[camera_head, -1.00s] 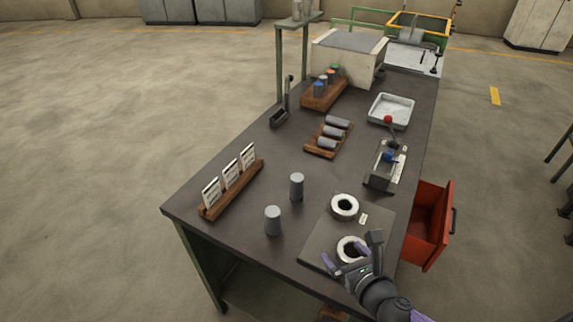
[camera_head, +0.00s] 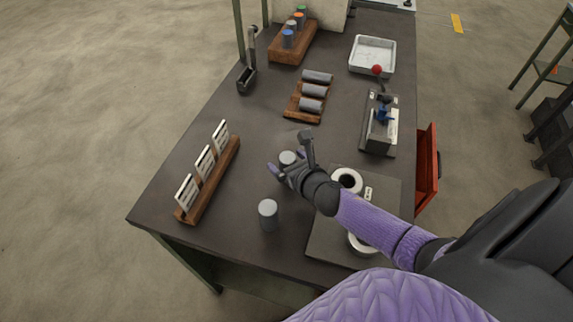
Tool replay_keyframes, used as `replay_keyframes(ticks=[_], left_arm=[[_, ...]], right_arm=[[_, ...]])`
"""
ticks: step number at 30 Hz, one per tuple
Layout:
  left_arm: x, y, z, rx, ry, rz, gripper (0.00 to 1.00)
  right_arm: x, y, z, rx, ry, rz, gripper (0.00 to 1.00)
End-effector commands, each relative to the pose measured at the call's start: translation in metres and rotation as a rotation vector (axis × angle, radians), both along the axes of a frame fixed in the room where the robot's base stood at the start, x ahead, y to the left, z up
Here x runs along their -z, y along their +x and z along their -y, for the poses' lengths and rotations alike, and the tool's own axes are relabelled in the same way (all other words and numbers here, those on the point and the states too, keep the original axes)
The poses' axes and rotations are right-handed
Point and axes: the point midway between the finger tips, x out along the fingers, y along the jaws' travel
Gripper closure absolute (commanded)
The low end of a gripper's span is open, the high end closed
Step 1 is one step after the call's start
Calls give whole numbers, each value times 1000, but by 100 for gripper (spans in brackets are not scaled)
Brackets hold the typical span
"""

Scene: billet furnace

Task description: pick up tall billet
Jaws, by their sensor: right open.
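Two grey upright cylindrical billets stand on the dark bench. The nearer billet (camera_head: 268,214) stands clear at the front. The farther billet (camera_head: 288,158) is mostly hidden behind my right gripper, with only its top showing. My right gripper (camera_head: 284,168) is open, its purple fingertips at either side of the farther billet. I cannot tell whether the fingers touch it. In this view I cannot compare the two heights well. My left gripper is not in view.
Several grey billets lie on a wooden rack (camera_head: 306,101). A wooden card holder (camera_head: 211,180) stands at left. A plate with two white rings (camera_head: 348,180) lies under my right arm. A vise-like fixture (camera_head: 380,125), white tray (camera_head: 373,55) and open red drawer (camera_head: 427,170) are at right.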

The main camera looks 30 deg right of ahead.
Motion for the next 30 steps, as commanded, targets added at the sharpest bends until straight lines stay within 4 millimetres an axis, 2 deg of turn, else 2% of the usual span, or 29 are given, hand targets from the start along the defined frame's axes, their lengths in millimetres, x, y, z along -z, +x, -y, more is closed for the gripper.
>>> replay_keyframes(ticks=[7,21,30], left_arm=[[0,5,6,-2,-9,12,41],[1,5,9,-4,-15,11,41],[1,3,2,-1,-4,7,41]], right_arm=[[1,4,0,0,-1,0,1],[1,4,0,0,-1,0,100],[0,4,0,-1,-1,1,100]])
